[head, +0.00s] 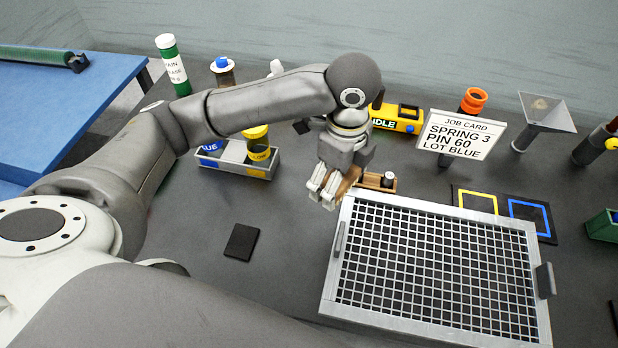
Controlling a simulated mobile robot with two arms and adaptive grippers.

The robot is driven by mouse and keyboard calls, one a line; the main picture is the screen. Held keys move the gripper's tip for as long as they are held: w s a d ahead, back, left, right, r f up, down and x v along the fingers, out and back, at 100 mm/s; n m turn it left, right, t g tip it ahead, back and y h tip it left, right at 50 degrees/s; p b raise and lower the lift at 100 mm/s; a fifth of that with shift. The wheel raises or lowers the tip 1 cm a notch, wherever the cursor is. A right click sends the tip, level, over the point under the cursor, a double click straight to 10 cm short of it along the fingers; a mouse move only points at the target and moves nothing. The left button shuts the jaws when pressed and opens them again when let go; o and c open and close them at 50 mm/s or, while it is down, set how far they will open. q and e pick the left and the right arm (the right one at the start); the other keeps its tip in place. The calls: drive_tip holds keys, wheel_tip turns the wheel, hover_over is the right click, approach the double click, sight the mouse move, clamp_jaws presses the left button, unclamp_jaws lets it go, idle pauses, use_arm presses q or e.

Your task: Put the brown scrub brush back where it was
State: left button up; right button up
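My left gripper (326,194) points down just left of the top left corner of the grey mesh-topped frame. A brown piece (347,184), possibly the scrub brush, shows right behind and beside its fingers. It is mostly hidden, and I cannot tell whether the fingers hold it or only stand in front of it. A small wooden holder (389,187) with a dark round item in it sits just right of the brown piece. My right gripper is not in view.
The mesh-topped frame (334,285) fills the right front. A job card (458,137) stands behind it. A grey bin (262,172) with blue and yellow containers is at left. A dark pad (242,242) lies on open bench. Yellow and blue outlined squares (528,217) are at right.

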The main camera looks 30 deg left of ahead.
use_arm(q)
drive_tip(key=m, duration=0.2)
drive_tip(key=d+m, duration=0.1)
drive_tip(key=shift+w+f, duration=0.15)
drive_tip(key=shift+w, duration=0.15)
drive_tip(key=shift+w+a+f+m, duration=0.1)
drive_tip(key=shift+a+m, duration=0.05)
drive_tip(key=shift+m, duration=0.35)
drive_tip(key=w+a+f+p, duration=0.2)
drive_tip(key=w+a+f, duration=0.25)
drive_tip(key=a, duration=0.35)
drive_tip(key=p, duration=0.1)
hover_over(309, 179)
drive_tip(key=f, duration=0.4)
drive_tip(key=shift+s+d+f, duration=0.15)
drive_tip(key=shift+d+f, duration=0.05)
drive_tip(key=shift+d, duration=0.1)
drive_tip(key=shift+a+f, duration=0.3)
drive_tip(key=shift+f, duration=0.15)
wheel_tip(309, 179, down, 3)
drive_tip(key=shift+f+p, duration=0.1)
drive_tip(key=shift+p, duration=0.3)
drive_tip(key=shift+w, duration=0.2)
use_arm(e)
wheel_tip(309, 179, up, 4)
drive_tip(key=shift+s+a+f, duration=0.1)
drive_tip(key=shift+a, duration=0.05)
use_arm(q)
drive_tip(key=shift+f, duration=0.1)
